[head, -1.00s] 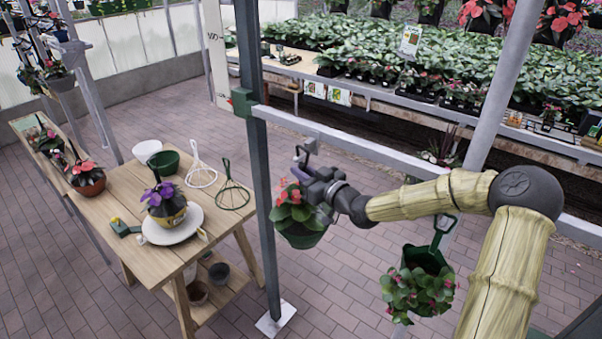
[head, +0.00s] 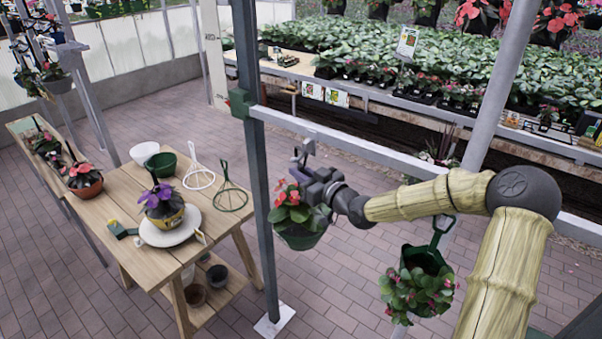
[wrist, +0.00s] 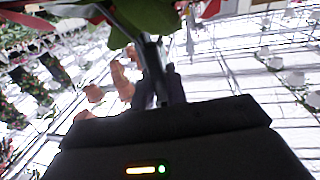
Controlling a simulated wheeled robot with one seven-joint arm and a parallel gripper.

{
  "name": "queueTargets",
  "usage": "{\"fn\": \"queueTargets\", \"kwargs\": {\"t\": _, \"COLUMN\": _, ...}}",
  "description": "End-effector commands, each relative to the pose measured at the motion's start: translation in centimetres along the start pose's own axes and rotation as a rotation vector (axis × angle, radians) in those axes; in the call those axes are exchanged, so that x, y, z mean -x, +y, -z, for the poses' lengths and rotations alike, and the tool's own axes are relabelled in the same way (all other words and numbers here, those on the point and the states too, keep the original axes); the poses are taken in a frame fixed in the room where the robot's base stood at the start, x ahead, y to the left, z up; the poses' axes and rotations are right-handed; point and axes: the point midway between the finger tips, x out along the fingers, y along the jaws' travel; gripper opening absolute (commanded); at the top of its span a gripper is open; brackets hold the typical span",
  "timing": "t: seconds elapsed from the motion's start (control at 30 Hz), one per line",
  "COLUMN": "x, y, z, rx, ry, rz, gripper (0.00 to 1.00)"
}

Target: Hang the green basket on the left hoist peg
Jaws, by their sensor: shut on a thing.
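A green basket (head: 300,240) with red flowers and green leaves hangs below my gripper (head: 306,178), just right of the dark post. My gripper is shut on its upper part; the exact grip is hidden. A small grey peg (head: 304,150) shows just above the gripper, under the rail. Whether the basket's hanger touches the peg cannot be told. In the wrist view, the dark fingers (wrist: 160,88) are close together, with green leaves at the top. A second green basket (head: 428,259) with pink flowers hangs farther right.
The rail (head: 350,142) runs right from the dark post (head: 256,180). A wooden table (head: 125,205) at left holds a purple-flowered pot (head: 165,210), bowls and wire hangers. A long plant bench stands behind. Paved floor is open below the rail.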

Motion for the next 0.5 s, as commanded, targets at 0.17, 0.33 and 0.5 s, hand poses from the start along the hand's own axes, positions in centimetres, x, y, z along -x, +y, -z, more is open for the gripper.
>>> {"fn": "queueTargets", "kwargs": {"t": 0.17, "x": -0.1, "y": 0.0, "z": -0.3, "rx": 0.003, "ry": 0.008, "rz": 0.000, "gripper": 0.00}}
{"fn": "queueTargets", "kwargs": {"t": 0.33, "x": -0.1, "y": 0.1, "z": -0.8, "rx": 0.004, "ry": 0.008, "rz": 0.000, "gripper": 0.00}}
{"fn": "queueTargets", "kwargs": {"t": 0.5, "x": -0.1, "y": 0.1, "z": -1.0, "rx": 0.003, "ry": 0.008, "rz": 0.000, "gripper": 0.00}}
